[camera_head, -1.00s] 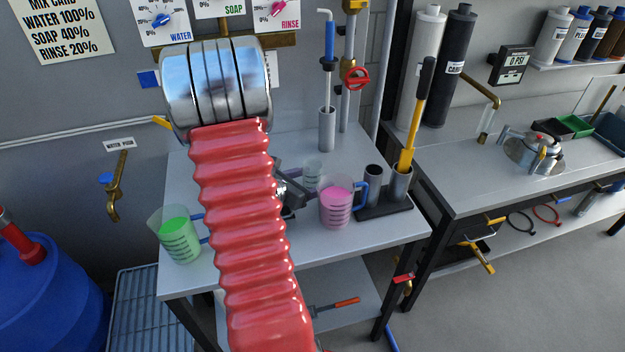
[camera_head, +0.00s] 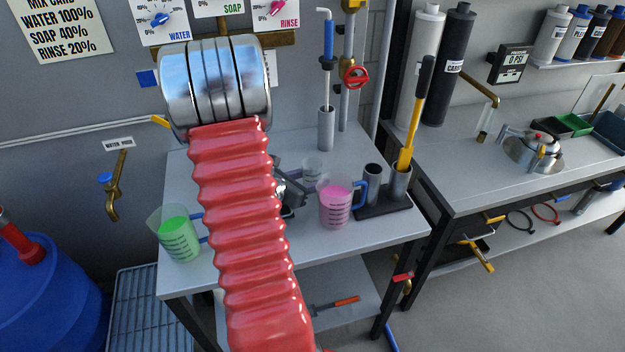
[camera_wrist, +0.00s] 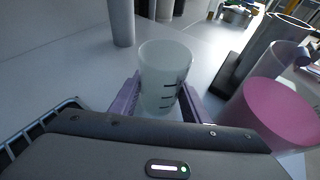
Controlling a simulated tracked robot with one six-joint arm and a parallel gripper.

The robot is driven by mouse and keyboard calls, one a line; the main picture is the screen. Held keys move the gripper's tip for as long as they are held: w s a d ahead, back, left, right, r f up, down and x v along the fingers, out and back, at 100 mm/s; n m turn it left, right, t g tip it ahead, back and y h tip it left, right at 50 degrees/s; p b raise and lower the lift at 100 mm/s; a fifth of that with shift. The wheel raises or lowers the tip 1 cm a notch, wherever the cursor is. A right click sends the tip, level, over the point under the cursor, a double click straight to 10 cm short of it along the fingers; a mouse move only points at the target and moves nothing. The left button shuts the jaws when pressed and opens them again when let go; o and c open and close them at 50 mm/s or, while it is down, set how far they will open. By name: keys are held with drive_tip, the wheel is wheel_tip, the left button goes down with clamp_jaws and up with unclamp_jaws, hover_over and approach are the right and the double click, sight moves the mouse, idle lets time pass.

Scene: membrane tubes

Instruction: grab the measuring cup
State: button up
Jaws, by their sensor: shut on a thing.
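A clear measuring cup (camera_wrist: 164,75) with dark marks stands upright between the purple fingers of my gripper (camera_wrist: 158,100) in the wrist view. The fingers are shut on it, one on each side. In the head view the clear cup (camera_head: 312,170) shows small on the table behind the pink cup, and my gripper (camera_head: 292,188) is partly hidden by my red arm. A measuring cup with pink liquid (camera_head: 336,206) and a blue handle stands to the right; it also shows in the wrist view (camera_wrist: 272,112). A measuring cup with green liquid (camera_head: 178,238) stands at the table's left front.
A dark holder (camera_head: 385,206) with grey tubes and a yellow-handled tool stands right of the pink cup. A grey tube with a blue-handled tool (camera_head: 326,128) stands at the back. The table (camera_head: 375,240) is bare at its right front.

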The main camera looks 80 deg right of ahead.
wheel_tip(320, 180, up, 10)
idle(0.6)
idle(0.5)
